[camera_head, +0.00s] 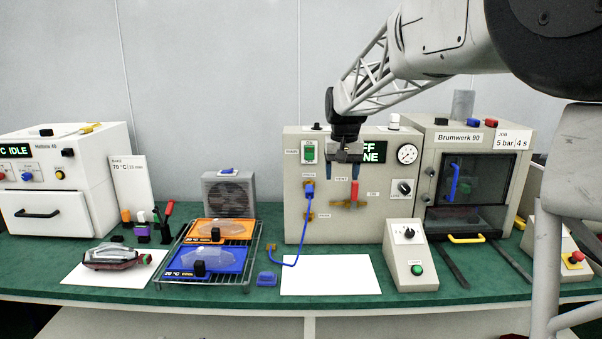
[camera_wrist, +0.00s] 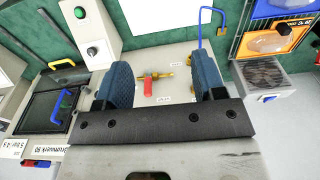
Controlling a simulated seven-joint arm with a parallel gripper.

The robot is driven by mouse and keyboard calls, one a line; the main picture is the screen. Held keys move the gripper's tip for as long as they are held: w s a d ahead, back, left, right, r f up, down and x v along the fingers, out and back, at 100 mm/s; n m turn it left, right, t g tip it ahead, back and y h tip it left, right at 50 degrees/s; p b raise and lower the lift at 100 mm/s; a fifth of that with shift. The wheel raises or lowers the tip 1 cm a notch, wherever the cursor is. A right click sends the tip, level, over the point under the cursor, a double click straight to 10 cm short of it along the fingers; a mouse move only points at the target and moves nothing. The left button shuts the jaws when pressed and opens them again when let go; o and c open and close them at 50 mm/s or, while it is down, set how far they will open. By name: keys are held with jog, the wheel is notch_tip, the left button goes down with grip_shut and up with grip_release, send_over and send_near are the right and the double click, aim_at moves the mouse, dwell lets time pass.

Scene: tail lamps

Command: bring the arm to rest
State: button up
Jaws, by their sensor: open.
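My gripper (camera_head: 348,152) hangs from the arm in front of the upper part of the beige test panel (camera_head: 295,215), pointing down. In the wrist view my gripper (camera_wrist: 165,85) shows two blue padded fingers spread wide with nothing between them. The red-handled brass valve (camera_wrist: 149,84) is seen through the gap, on the panel beyond. In the head view the red valve handle (camera_head: 354,190) is below the gripper. The gripper hides part of the panel's face and of the green display (camera_head: 374,152).
A wire rack (camera_head: 170,270) holds an orange tray and a blue tray. A clear-red lamp (camera_head: 117,256) lies on a white sheet at left. A blank white sheet (camera_head: 330,275) lies before the panel. The Brumwerk machine (camera_head: 470,135) and a sloped button box (camera_head: 410,255) stand at right.

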jog(key=s+d+f, duration=0.1)
jog(key=s+d, duration=0.2)
jog(key=s, duration=0.9)
jog(key=s+d+f, duration=0.1)
jog(key=s+d, duration=0.1)
jog(key=s, duration=1.1)
jog(key=s+d+f, duration=0.1)
jog(key=s+f, duration=0.3)
jog(key=s, duration=0.6)
jog(key=s+d+f+t, duration=0.1)
jog(key=s+f, duration=0.4)
jog(key=s, duration=0.6)
jog(key=shift+d+f+t, duration=0.2)
jog(key=shift+d+t, duration=0.1)
jog(key=shift+c, duration=0.3)
